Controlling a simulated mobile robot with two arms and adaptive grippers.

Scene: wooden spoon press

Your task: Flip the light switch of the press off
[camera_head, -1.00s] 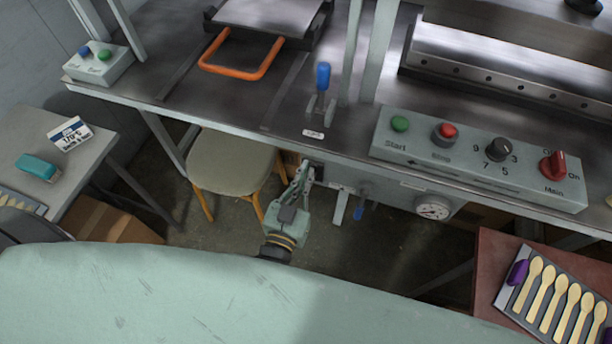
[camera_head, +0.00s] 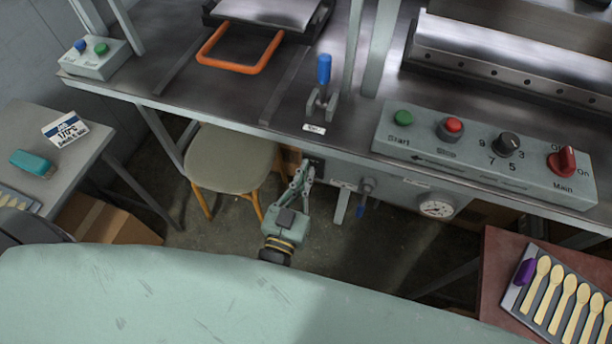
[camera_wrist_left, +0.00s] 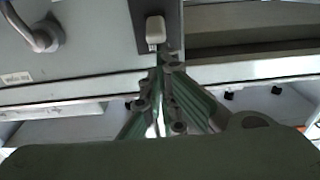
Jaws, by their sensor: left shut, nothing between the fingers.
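The light switch (camera_wrist_left: 155,30) is a pale toggle on a dark plate (camera_wrist_left: 142,8), seen at the top middle of the left wrist view. In the head view the dark plate (camera_head: 315,164) shows only small, under the press table's front edge. My left gripper (camera_head: 304,172) is shut and empty, with its fingertips just below and beside that plate. In the left wrist view the fingertips (camera_wrist_left: 168,62) are close under the toggle's lower end. Whether they touch it I cannot tell. My right gripper is not in view.
A grey lever with a blue grip (camera_head: 364,195) and a round gauge (camera_head: 436,208) are on the front to the right. The control box (camera_head: 470,165) stands on the table above. A stool (camera_head: 230,160) is to the left. A spoon tray (camera_head: 512,297) lies at the lower right.

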